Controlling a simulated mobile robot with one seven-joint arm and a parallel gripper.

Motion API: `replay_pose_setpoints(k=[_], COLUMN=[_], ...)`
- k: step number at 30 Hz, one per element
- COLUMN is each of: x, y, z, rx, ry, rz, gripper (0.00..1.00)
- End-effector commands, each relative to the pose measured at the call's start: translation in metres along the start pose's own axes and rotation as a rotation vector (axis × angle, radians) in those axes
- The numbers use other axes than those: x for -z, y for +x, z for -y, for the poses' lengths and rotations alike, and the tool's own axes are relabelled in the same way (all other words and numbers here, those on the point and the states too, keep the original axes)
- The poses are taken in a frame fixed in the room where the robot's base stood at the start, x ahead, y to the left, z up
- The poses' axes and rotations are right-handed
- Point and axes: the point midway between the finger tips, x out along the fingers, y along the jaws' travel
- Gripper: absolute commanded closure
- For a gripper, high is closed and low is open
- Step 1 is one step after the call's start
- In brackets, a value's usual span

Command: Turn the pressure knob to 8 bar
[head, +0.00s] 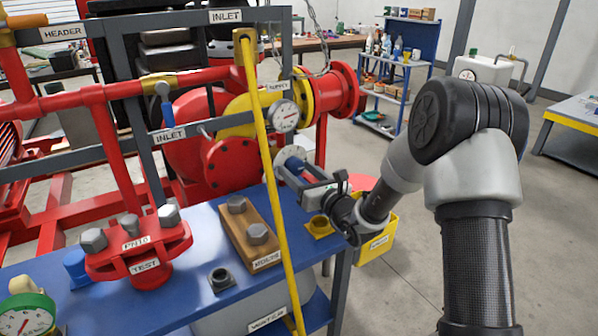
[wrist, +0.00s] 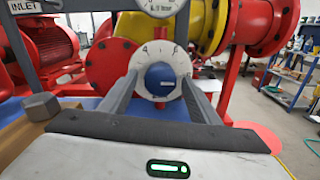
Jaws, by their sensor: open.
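The pressure knob is blue (wrist: 160,80) and sits in the middle of a round white dial (wrist: 160,58) with dark marks too small to read surely. In the head view the knob (head: 294,164) is partly hidden by my gripper (head: 306,174). My gripper (wrist: 161,88) is open, with one finger on each side of the knob in the wrist view. I cannot tell whether the fingers touch it. A white pressure gauge (head: 285,116) is mounted above the dial; its reading is not clear.
A yellow bar (head: 263,150) slants across the front, left of my gripper. A blue bench (head: 190,225) below carries a wooden block (head: 240,236) with bolts and a red flange (head: 140,250). A yellow bin (head: 380,240) is below right. Open floor lies to the right.

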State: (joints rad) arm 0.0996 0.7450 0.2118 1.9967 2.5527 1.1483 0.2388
Motion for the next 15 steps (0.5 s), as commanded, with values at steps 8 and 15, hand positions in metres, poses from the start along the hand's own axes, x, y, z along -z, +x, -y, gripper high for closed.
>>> replay_pose_setpoints(k=[8,15], x=[-0.001,-0.001], y=[-0.018,-0.074], z=[0.001,0.002], rx=[0.001,0.004], ry=[0.0,0.001], rz=[-0.001,-0.003], gripper=[0.43,0.43])
